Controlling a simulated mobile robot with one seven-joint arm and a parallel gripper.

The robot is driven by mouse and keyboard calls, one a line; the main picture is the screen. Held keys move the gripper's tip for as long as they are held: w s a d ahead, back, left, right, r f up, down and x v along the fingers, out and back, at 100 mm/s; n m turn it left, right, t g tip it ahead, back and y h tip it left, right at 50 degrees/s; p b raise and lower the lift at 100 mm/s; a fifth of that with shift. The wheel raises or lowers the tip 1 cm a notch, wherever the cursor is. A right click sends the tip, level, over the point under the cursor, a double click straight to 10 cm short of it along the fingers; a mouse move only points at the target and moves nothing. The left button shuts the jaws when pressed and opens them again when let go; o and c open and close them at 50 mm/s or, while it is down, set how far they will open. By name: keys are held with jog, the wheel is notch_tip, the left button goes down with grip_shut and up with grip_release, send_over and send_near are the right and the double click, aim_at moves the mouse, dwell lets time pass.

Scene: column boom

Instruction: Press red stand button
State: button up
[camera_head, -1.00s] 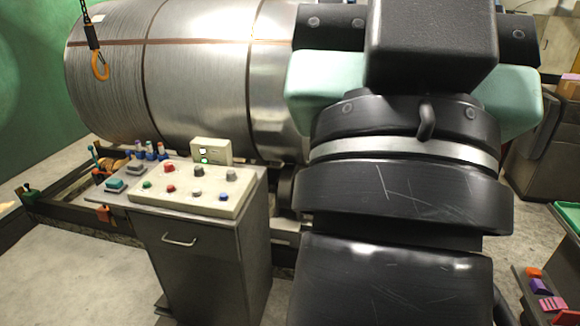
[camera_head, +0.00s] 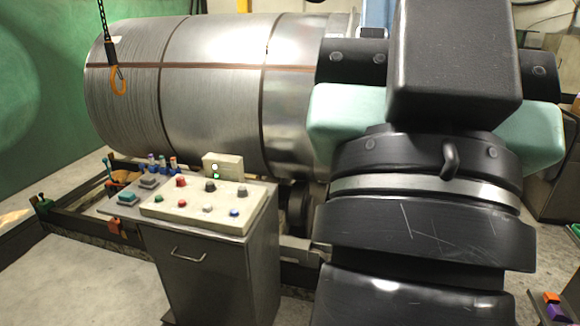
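A grey control stand (camera_head: 222,278) with a drawer handle stands left of centre. Its pale sloped panel (camera_head: 222,221) carries several buttons and knobs. Two are red: a taller red button (camera_head: 180,181) at the back left and a smaller red button (camera_head: 181,204) in the front row. A green button (camera_head: 158,198), a white one (camera_head: 208,209) and a blue one (camera_head: 234,213) are also on it. My black and mint arm fills the right side, apart from the panel in the picture. My gripper is not in view.
A small box (camera_head: 223,166) with lit lamps sits behind the panel. A large metal drum (camera_head: 205,85) lies behind the stand, with an orange hook (camera_head: 118,82) hanging before it. A low dark frame (camera_head: 85,238) runs left. The floor at front left is clear.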

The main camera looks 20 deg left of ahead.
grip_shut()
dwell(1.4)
